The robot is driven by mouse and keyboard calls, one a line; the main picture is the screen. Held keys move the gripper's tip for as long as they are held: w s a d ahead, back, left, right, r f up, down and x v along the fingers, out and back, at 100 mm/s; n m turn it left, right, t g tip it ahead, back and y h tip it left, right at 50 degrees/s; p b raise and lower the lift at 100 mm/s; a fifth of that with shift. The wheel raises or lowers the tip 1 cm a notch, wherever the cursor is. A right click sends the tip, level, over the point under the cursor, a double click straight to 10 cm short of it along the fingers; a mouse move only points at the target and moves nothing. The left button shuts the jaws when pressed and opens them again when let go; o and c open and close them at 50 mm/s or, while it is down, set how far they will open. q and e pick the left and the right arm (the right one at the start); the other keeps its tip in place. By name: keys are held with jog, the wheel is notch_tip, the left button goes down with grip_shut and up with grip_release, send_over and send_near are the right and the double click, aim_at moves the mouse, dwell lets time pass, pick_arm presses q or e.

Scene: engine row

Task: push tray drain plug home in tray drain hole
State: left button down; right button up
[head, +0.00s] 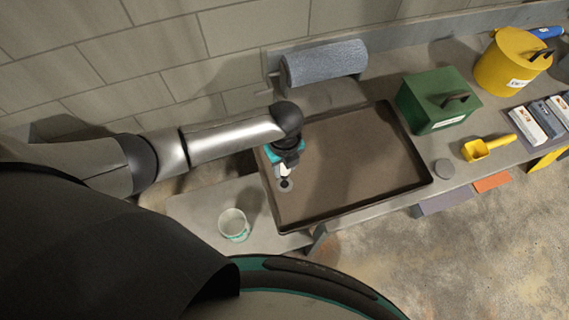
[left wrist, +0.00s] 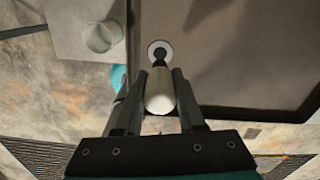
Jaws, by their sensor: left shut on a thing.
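The tray drain plug (left wrist: 160,92) is pale, with a dark narrower end pointing at the drain hole. My left gripper (left wrist: 160,100) is shut on its pale part. In the head view the left gripper (head: 284,163) is over the left part of the brown tray (head: 355,160). The tray drain hole (head: 286,186) shows as a light ring with a dark centre just below the plug; it also shows in the left wrist view (left wrist: 160,47). The dark end overlaps the near edge of the ring. I cannot tell whether it touches or enters the hole. My right gripper is not in view.
A pale cup (head: 234,224) stands left of the tray. A grey roll (head: 324,63) is behind it. The tray's middle is clear.

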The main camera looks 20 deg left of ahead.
aim_at(285, 174)
pick_arm(q)
jog(key=shift+f+b, duration=1.4)
jog(key=shift+f, duration=0.8)
jog(key=shift+p, duration=0.55)
jog(key=shift+f+b, duration=1.65)
jog(key=shift+f, duration=0.4)
jog(key=shift+c, duration=2.2)
grip_release()
notch_tip(285, 174, up, 14)
jog(key=shift+r+p, duration=0.15)
jog(key=shift+p, duration=1.05)
jog(key=shift+r, duration=0.55)
jog(key=shift+s, duration=0.1)
